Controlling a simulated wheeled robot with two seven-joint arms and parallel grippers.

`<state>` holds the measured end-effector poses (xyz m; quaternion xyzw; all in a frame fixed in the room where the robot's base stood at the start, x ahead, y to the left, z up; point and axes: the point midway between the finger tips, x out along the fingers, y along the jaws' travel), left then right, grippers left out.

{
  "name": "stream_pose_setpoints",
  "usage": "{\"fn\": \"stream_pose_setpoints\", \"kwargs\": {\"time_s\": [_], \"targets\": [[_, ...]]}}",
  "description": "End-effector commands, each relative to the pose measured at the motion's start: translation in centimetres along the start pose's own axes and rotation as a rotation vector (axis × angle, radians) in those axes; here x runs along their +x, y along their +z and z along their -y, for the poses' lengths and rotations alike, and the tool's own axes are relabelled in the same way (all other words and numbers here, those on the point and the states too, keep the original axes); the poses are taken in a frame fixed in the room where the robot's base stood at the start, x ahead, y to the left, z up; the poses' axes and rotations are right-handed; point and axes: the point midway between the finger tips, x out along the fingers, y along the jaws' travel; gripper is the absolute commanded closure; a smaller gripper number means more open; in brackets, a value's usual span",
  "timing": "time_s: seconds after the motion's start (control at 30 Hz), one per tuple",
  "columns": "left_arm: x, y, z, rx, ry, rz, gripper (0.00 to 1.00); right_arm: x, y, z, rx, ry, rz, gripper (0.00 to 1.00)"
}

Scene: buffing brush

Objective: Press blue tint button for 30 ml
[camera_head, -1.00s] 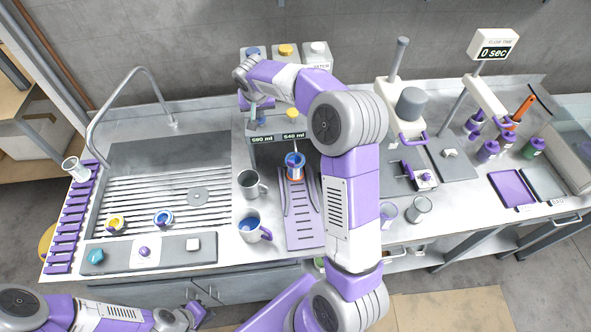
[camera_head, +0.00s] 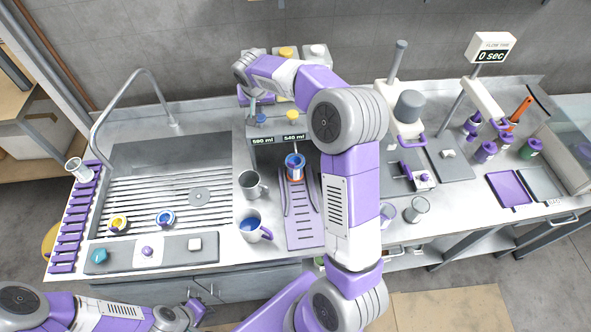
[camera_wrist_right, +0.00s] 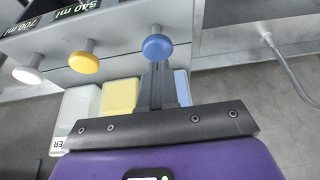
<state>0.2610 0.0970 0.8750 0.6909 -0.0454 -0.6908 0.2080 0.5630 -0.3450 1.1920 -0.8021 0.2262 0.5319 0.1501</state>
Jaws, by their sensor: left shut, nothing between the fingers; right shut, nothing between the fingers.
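The blue tint button (camera_head: 261,119) is a round knob on a stem on the dispenser front, left of the yellow button (camera_head: 292,115). In the right wrist view the blue button (camera_wrist_right: 157,47) is beyond my fingertips, beside the yellow (camera_wrist_right: 84,62) and white (camera_wrist_right: 27,75) buttons. My right gripper (camera_wrist_right: 158,66) is shut and empty, with its fingertips close to the blue button; contact cannot be told. The displays (camera_head: 277,138) seem to read 590 ml and 540 ml. A blue-and-orange container (camera_head: 295,166) stands below the dispenser. My left gripper (camera_head: 194,311) is shut at the lower left.
Two mugs (camera_head: 250,183) (camera_head: 252,226) stand left of the purple drip tray (camera_head: 302,219). A sink with a tall faucet (camera_head: 146,78) lies to the left. My right arm covers part of the dispenser. Mixing equipment (camera_head: 409,105) stands to the right.

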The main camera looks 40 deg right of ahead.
Motion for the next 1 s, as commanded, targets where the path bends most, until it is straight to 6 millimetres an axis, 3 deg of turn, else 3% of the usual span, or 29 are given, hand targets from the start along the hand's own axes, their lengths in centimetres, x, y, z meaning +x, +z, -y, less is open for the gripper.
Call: {"fn": "stream_pose_setpoints", "kwargs": {"time_s": [0.6,1.0], "targets": [[-3.8,0.2,-1.4,0.000,0.000,0.000,1.00,-5.4,-2.3,0.0,0.001,0.000,-0.002,1.00],[-3.8,0.2,-1.4,0.000,0.000,0.000,1.00,-5.5,-2.3,0.0,0.000,0.000,0.000,1.00]]}}
